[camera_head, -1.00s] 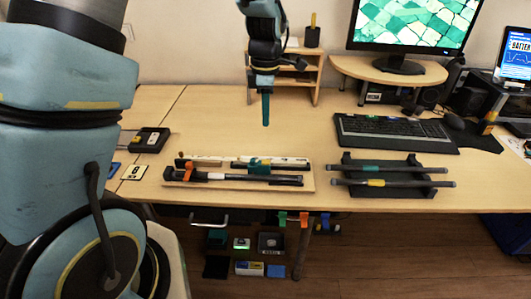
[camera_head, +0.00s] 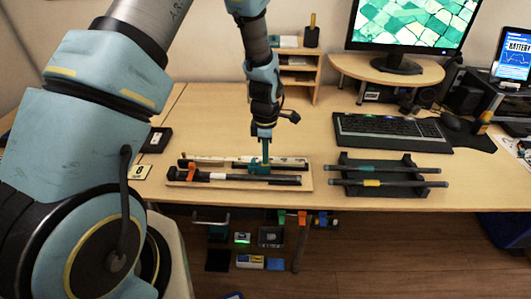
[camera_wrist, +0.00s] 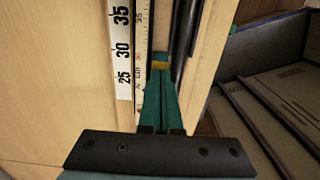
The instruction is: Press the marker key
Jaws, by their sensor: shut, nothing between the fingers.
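My gripper (camera_head: 265,157) is shut and empty, pointing down at the wooden board near the table's front edge. In the wrist view its teal fingers (camera_wrist: 158,108) end close to a small yellow piece (camera_wrist: 160,65), which may be the marker key. I cannot tell whether they touch. A teal slider (camera_head: 254,169) sits on the board among dark rods, directly under the fingertips and partly hidden by them. A white ruler strip (camera_wrist: 122,45) with printed numbers lies to the left of the fingers in the wrist view.
An orange clamp (camera_head: 189,176) stands at the board's left. A black rack (camera_head: 375,190) with two rods lies to the right, in front of the keyboard (camera_head: 390,130). A dark box (camera_head: 157,140) and numbered card (camera_head: 139,172) are at the left. Bare table lies behind the board.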

